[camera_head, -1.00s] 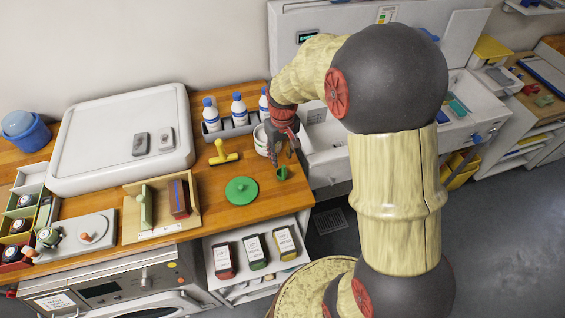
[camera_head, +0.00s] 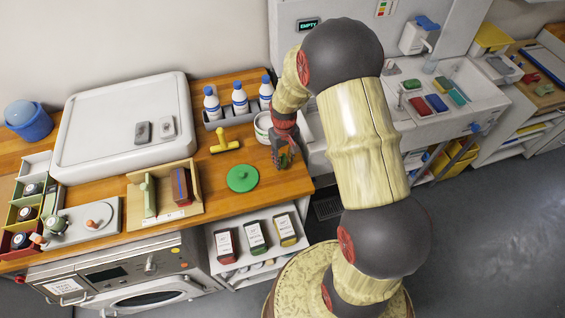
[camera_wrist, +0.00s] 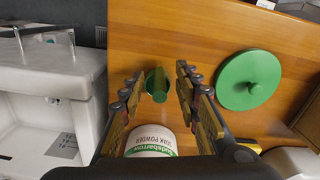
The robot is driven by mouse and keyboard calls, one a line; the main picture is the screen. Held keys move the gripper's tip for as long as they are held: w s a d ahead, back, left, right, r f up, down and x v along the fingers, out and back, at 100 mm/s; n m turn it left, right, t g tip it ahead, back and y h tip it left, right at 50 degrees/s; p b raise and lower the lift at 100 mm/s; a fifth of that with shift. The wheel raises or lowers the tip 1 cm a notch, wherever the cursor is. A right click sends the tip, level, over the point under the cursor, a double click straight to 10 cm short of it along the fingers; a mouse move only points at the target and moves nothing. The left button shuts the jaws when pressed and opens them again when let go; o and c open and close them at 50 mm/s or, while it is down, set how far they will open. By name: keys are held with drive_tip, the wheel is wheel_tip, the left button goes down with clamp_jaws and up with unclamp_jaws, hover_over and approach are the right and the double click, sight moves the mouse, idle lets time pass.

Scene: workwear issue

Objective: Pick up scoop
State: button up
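The small green scoop (camera_wrist: 158,85) stands on the wooden counter (camera_wrist: 210,30), with its handle toward the wrist camera. In the head view the scoop (camera_head: 284,161) is mostly hidden by my gripper (camera_head: 281,156). My gripper (camera_wrist: 157,95) is open and points down. In the wrist view the scoop shows between its two fingers, with a gap on each side. Whether the fingertips reach down to its height I cannot tell.
A white soak powder tub (camera_wrist: 151,143) stands close to the scoop. A round green lid (camera_head: 242,178) lies on the counter. A yellow-handled tool (camera_head: 224,142) and bottles (camera_head: 240,98) are behind. A white basin (camera_wrist: 45,80) borders the counter.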

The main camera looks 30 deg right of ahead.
drive_tip(key=c, duration=0.3)
clamp_jaws()
idle(0.4)
